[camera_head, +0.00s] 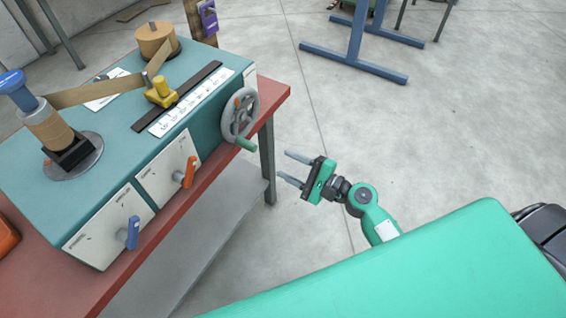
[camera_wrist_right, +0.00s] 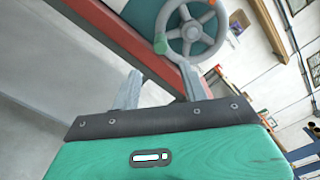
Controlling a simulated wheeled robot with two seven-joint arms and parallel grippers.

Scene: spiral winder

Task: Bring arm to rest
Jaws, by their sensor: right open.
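My right gripper (camera_head: 289,168) is open and empty over the floor, to the right of the red bench (camera_head: 275,93). Its two grey fingers point left toward the bench edge. In the right wrist view the fingers of my right gripper (camera_wrist_right: 158,90) stand apart with nothing between them. The grey handwheel (camera_head: 239,114) of the teal winder (camera_head: 110,107) is beyond the fingertips and apart from them. The handwheel also shows in the right wrist view (camera_wrist_right: 190,32). My left gripper is not in view.
The winder carries a tan spool (camera_head: 157,40), a yellow guide (camera_head: 160,91), an orange lever (camera_head: 188,172) and a blue lever (camera_head: 131,233). A bench leg (camera_head: 267,160) stands left of my gripper. A blue stand (camera_head: 356,50) is at the back.

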